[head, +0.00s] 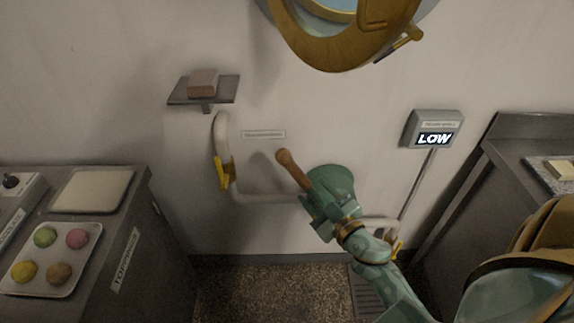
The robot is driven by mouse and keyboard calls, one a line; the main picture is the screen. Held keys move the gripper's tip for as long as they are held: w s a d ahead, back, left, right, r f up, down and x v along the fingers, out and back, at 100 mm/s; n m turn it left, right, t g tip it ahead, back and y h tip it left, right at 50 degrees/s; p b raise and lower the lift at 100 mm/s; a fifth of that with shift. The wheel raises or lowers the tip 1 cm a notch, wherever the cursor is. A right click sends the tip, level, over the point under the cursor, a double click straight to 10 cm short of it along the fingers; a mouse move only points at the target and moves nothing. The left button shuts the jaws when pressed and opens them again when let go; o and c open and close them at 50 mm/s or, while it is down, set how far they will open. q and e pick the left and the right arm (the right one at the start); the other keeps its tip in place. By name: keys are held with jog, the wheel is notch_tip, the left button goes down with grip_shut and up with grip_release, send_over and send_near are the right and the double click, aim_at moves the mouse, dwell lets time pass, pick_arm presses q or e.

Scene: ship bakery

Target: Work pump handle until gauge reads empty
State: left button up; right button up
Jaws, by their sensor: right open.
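The pump handle (292,166) is a brown wooden grip slanting up to the left in front of the pale wall. Its lower end meets my right gripper (325,192), a green hand with brass joints reaching in from the lower right. My right gripper is open, close against the handle in the picture; I cannot tell whether they touch. The hand and arm hide the pump body behind. The gauge (434,138) is a grey wall box at right, and its display reads LOW. My left gripper is not in view.
A white pipe (262,198) with a yellow lever (223,173) runs along the wall. A small shelf (222,90) holds a pinkish block (203,82). A counter with a tray (73,278) of coloured balls stands left; another counter (532,125) stands right. A brass-rimmed porthole (330,53) is above.

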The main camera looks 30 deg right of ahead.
aim_at(290, 165)
jog(key=w+b, duration=0.1)
jog(key=w, duration=1.1)
jog(key=shift+w+d, duration=0.15)
jog(key=shift+w, duration=0.05)
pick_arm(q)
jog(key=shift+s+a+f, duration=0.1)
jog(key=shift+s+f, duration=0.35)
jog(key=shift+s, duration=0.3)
